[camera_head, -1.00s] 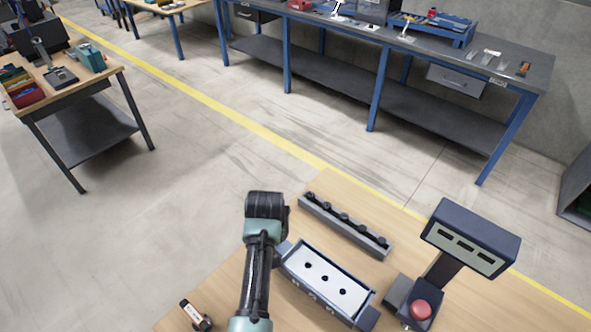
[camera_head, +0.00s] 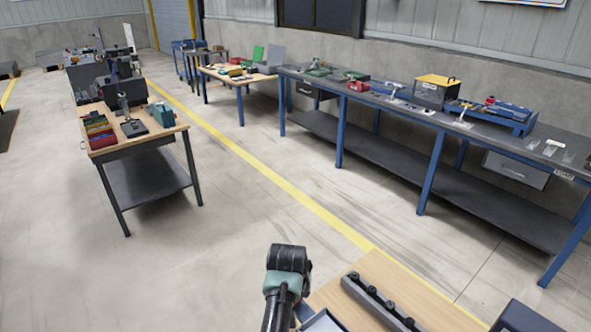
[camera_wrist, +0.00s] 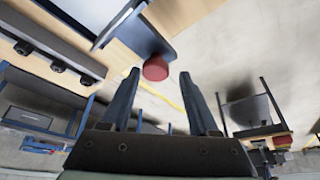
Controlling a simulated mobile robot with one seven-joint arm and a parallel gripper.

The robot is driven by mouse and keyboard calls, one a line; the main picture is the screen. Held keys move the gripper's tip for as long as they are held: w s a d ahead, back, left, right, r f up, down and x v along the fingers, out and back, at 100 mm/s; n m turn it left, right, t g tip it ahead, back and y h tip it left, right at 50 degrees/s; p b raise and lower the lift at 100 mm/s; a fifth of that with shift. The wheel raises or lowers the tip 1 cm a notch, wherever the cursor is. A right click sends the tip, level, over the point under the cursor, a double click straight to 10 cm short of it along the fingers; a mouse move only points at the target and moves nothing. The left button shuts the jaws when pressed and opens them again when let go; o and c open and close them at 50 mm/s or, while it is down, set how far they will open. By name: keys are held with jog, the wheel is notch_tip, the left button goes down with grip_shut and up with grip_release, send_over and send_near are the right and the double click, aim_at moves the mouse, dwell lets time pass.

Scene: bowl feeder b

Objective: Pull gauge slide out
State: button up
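No part is plainly recognisable as the gauge slide. The pale tray-like fixture (camera_head: 322,322) on the wooden bench is mostly cut off at the bottom of the head view. In the wrist view, part of a pale, dark-rimmed body (camera_wrist: 105,15) shows at the top. A round red knob-like piece (camera_wrist: 155,69) appears between my fingertips in the picture; its distance and what it belongs to are unclear. My gripper (camera_wrist: 160,82) has its two dark fingers spread, with nothing seen held. In the head view the arm hides the gripper.
A dark rail with several black knobs (camera_head: 378,302) lies on the wooden bench (camera_head: 425,290), right of my arm. A dark box top (camera_head: 528,318) shows at bottom right. A long blue-legged workbench (camera_head: 430,165) stands beyond a yellow floor line.

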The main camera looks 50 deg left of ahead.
jog(key=shift+o, duration=0.3)
jog(key=shift+d, duration=0.15)
jog(key=shift+r, duration=0.1)
jog(key=b+v, duration=0.1)
jog(key=v, duration=1.1)
jog(key=shift+r, duration=0.35)
jog(key=shift+s, duration=0.1)
